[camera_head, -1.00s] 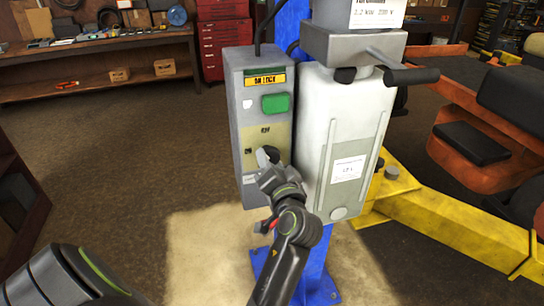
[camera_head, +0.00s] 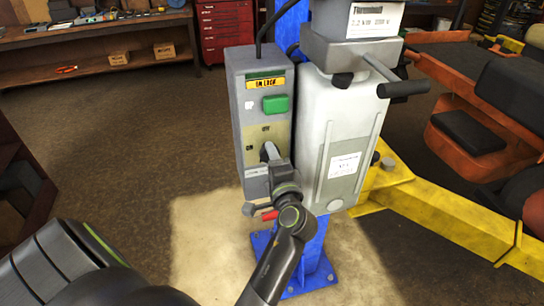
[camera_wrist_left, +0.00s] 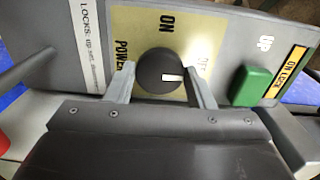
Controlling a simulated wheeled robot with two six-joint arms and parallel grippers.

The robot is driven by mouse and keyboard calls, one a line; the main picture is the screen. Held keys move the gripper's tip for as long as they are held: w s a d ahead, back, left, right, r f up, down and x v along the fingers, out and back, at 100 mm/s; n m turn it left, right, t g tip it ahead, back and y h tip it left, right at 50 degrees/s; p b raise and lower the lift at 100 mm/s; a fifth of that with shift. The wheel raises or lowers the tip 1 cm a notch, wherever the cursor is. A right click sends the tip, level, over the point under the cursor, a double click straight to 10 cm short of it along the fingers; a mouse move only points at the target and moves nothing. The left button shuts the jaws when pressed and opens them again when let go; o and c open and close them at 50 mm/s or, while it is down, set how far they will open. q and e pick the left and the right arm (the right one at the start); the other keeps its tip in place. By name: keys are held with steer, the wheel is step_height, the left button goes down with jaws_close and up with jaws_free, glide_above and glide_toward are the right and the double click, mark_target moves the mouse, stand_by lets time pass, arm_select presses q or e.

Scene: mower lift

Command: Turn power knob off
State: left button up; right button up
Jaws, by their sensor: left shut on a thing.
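The black round power knob (camera_wrist_left: 159,71) sits on a beige plate (camera_wrist_left: 200,35) on the grey control box (camera_head: 242,110). In the left wrist view its white mark points right, toward the partly hidden "OFF" label; "ON" is above it in that picture. My left gripper (camera_head: 270,155) is shut on the knob, with one finger on each side; it also shows in the left wrist view (camera_wrist_left: 161,78). In the head view the gripper mostly hides the knob. My right gripper is not in view.
A green button (camera_head: 276,104) and a yellow "ON LOCK" label (camera_head: 265,83) are above the knob on the box. A white power unit (camera_head: 338,125) with a black-gripped lever (camera_head: 403,89) stands close on the right. A yellow lift arm (camera_head: 450,215) extends right. Floor on the left is clear.

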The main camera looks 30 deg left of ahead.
arm_select(q)
steer(key=shift+r+m, duration=0.1)
steer(key=shift+m, duration=0.2)
steer(key=o, duration=1)
steer(key=shift+a, duration=0.1)
steer(key=shift+c, duration=0.2)
